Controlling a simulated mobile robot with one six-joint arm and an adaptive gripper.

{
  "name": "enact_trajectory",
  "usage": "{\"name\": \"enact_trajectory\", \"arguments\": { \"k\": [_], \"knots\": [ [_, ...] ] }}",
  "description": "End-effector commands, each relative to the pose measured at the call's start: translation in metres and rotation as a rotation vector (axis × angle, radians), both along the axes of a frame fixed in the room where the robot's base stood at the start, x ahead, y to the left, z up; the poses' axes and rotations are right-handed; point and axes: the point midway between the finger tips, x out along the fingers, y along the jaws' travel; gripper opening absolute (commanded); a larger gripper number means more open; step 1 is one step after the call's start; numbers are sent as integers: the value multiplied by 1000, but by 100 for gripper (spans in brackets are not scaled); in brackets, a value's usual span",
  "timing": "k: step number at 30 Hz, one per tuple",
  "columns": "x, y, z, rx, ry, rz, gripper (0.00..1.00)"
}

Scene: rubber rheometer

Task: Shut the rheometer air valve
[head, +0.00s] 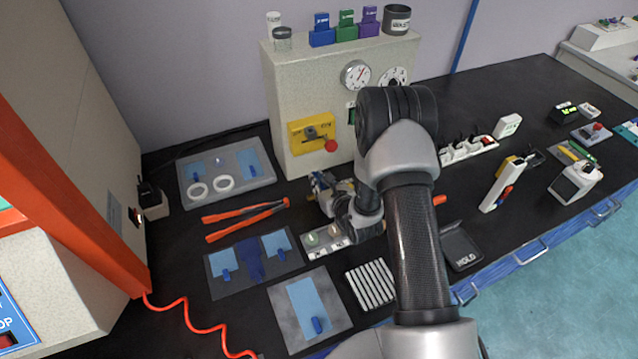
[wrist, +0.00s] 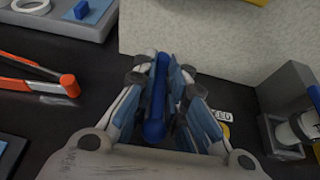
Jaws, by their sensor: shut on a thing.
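A blue bar-shaped handle (wrist: 156,110) stands between my fingers in the wrist view; it looks like the lever of the air valve. It runs lengthwise up the picture, toward the pale machine cabinet. My gripper (wrist: 162,68) is shut on it, with one finger on each side. In the head view my gripper (head: 322,183) is low over the bench in front of the cabinet, and my arm covers much of this spot. The valve body and pipe are hidden under the fingers. Part of a white and yellow label (wrist: 223,116) shows right of the fingers.
The rheometer cabinet (head: 292,90) with gauges stands just behind. A grey fixture with a white cylinder (wrist: 298,128) is close on the right. Orange-handled tongs (head: 245,218) and a grey tray (head: 228,174) lie left. Mats with blue pieces (head: 253,262) lie in front.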

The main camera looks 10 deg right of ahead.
Motion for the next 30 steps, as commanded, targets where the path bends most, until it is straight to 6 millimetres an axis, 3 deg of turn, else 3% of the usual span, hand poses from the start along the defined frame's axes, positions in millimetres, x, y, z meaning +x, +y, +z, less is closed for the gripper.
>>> {"name": "enact_trajectory", "arguments": {
  "k": [14,15,21,30],
  "knots": [
    [0,0,1,-1,-1,-56,0],
    [0,0,1,-1,-1,-56,15],
    [0,0,1,-2,-1,-54,28],
    [0,0,0,-2,0,-54,30]
  ]
}}
